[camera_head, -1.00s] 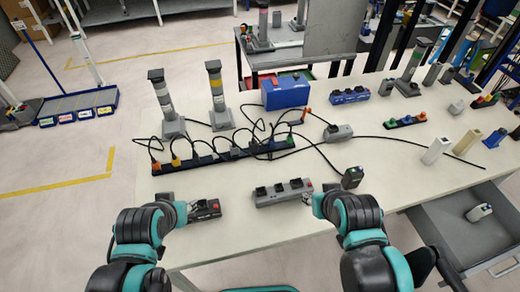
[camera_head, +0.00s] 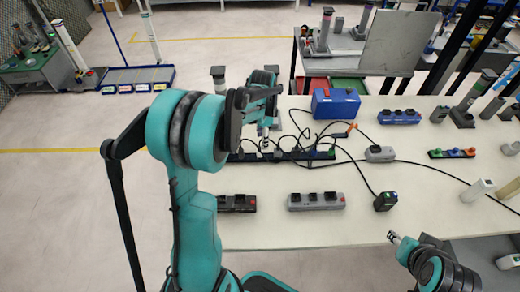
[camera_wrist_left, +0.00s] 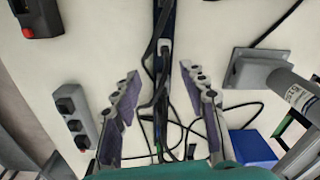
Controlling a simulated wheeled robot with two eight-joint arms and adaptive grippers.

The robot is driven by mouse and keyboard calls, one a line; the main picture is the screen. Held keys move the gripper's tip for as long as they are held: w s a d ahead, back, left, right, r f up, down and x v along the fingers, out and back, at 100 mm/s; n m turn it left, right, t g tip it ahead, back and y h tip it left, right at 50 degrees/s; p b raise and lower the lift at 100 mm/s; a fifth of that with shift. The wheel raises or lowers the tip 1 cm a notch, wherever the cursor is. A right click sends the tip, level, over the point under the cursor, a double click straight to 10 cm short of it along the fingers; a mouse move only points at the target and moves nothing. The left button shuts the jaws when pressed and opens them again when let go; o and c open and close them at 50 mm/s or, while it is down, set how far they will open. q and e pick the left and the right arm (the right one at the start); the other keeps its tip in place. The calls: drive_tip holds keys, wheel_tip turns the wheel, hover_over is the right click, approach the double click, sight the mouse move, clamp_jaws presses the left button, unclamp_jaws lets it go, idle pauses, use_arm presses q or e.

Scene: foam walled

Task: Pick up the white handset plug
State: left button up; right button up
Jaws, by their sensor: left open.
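I cannot single out a white handset plug. A long dark power strip (camera_head: 318,155) with several plugs and black cables lies across the table; it also shows in the left wrist view (camera_wrist_left: 164,45). My left gripper (camera_head: 266,138) is over the strip's left part, and its arm hides the strip's left end. In the left wrist view its two fingers are spread (camera_wrist_left: 160,72), with the strip and cables between them in the picture and nothing gripped. My right gripper (camera_head: 394,238) is low at the right, over the table's front; its fingers are too small to read.
A grey power strip (camera_head: 316,201) and a dark one (camera_head: 238,203) lie in front. A grey post (camera_wrist_left: 292,88) rises beside my left gripper. White blocks (camera_head: 477,190) stand at right.

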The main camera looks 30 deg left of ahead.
sight(260, 151)
use_arm(q)
drive_tip(key=f, duration=0.2)
drive_tip(key=a+f, duration=0.1)
drive_tip(key=shift+w+f+b, duration=0.25)
drive_tip(key=shift+f+b, duration=0.05)
drive_tip(key=shift+b, duration=0.1)
drive_tip(key=f, duration=0.2)
drive_tip(key=f+b, duration=0.2)
drive_tip(key=f, duration=0.1)
drive_tip(key=shift+a+f, duration=0.25)
drive_tip(key=shift+f, duration=0.05)
drive_tip(key=shift+s+r, duration=0.1)
clamp_jaws()
